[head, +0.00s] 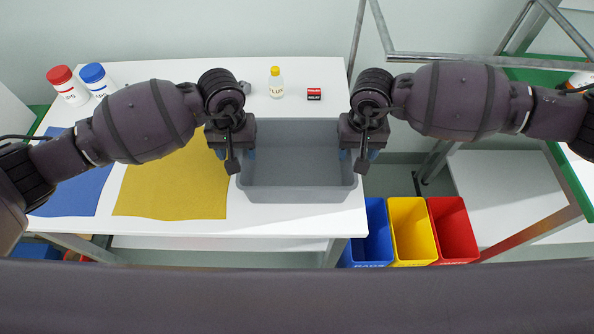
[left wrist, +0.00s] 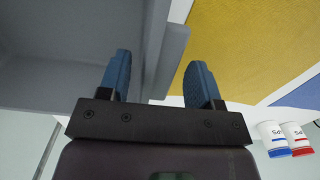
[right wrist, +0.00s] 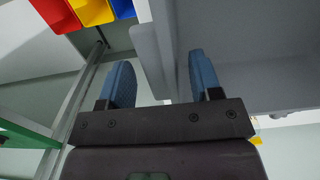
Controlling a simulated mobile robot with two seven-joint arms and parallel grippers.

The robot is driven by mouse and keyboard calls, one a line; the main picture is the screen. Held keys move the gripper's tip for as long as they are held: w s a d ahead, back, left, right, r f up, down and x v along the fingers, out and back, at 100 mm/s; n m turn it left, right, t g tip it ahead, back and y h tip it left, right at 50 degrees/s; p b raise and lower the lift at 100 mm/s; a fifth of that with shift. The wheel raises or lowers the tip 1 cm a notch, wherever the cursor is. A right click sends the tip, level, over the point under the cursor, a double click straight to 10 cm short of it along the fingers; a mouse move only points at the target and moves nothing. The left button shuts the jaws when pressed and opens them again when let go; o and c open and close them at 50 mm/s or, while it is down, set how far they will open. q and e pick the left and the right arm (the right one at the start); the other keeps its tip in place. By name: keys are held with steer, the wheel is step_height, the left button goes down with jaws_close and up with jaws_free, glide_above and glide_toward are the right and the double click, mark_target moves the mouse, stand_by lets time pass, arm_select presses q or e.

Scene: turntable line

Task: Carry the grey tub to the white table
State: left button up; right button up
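The grey tub (head: 298,194) sits at the right end of the white table (head: 280,218), and looks empty. My left gripper (head: 238,157) is at its left end wall and my right gripper (head: 360,157) is at its right end wall. In the left wrist view the left gripper's blue fingers (left wrist: 160,82) are apart, one on each side of the tub's wall (left wrist: 166,62). In the right wrist view the right gripper's fingers (right wrist: 162,82) are also apart, with the tub's wall (right wrist: 154,48) between them. Gaps show beside the walls.
A yellow mat (head: 175,188) and a blue mat (head: 75,192) lie left of the tub. A yellow-capped bottle (head: 276,85) and a small red-black box (head: 314,94) stand behind it. Blue, yellow and red bins (head: 412,230) stand below right. A green-edged surface (head: 568,180) is at the right.

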arm_select(q)
step_height(320, 180, up, 12)
steer(key=shift+w, duration=0.15)
arm_select(e)
step_height(320, 180, up, 12)
steer(key=shift+w, duration=0.15)
stand_by(0.9)
stand_by(0.5)
